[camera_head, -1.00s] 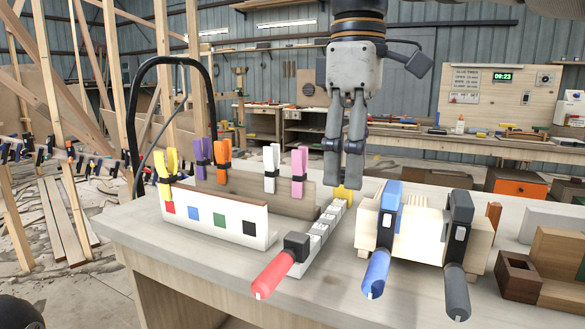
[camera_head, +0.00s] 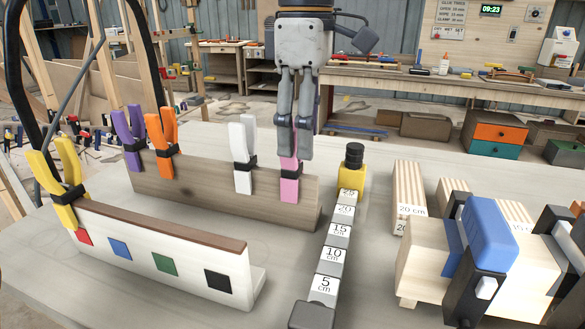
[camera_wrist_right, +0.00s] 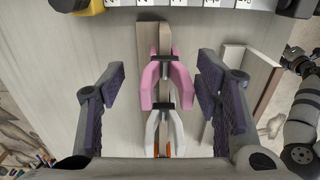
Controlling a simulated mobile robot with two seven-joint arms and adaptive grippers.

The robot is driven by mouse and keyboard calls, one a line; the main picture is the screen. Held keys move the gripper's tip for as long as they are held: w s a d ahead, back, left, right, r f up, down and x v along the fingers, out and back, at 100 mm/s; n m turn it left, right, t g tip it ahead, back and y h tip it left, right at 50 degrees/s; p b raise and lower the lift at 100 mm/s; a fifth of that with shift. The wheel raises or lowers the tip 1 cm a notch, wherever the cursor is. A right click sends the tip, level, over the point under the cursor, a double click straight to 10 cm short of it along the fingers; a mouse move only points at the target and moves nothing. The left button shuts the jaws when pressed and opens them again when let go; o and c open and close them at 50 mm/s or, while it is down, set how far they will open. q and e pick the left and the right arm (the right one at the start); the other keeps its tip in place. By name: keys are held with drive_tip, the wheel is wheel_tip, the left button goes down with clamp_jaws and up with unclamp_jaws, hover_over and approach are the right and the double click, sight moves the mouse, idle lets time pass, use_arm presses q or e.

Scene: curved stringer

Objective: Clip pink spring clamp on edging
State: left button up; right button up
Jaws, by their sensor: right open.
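The pink spring clamp (camera_head: 289,190) stands upright at the right end of a wooden rail. My right gripper (camera_head: 295,140) is above it, and its fingers hide the clamp's upper part in the head view. In the right wrist view, the open right gripper (camera_wrist_right: 161,88) has one finger on each side of the pink clamp (camera_wrist_right: 153,84), with gaps on both sides. The brown edging (camera_head: 165,222) runs along the top of a white board with red, blue, green and black squares. A yellow clamp (camera_head: 66,185) sits at its left end.
White (camera_head: 243,165), orange (camera_head: 160,140) and purple (camera_head: 131,140) clamps stand on the same rail (camera_head: 215,192). A bar clamp with centimetre marks (camera_head: 335,245) lies right of the rail. Wooden blocks with a blue clamp (camera_head: 482,240) stand farther right.

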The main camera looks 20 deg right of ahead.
sight(299, 165)
drive_tip(key=f, duration=0.4)
drive_tip(key=shift+s+a+f+p, duration=0.2)
drive_tip(key=shift+a+p, duration=0.1)
drive_tip(key=shift+a, duration=0.1)
drive_tip(key=shift+w+f, duration=0.1)
drive_tip(key=shift+f, duration=0.35)
clamp_jaws()
drive_tip(key=shift+r, duration=0.1)
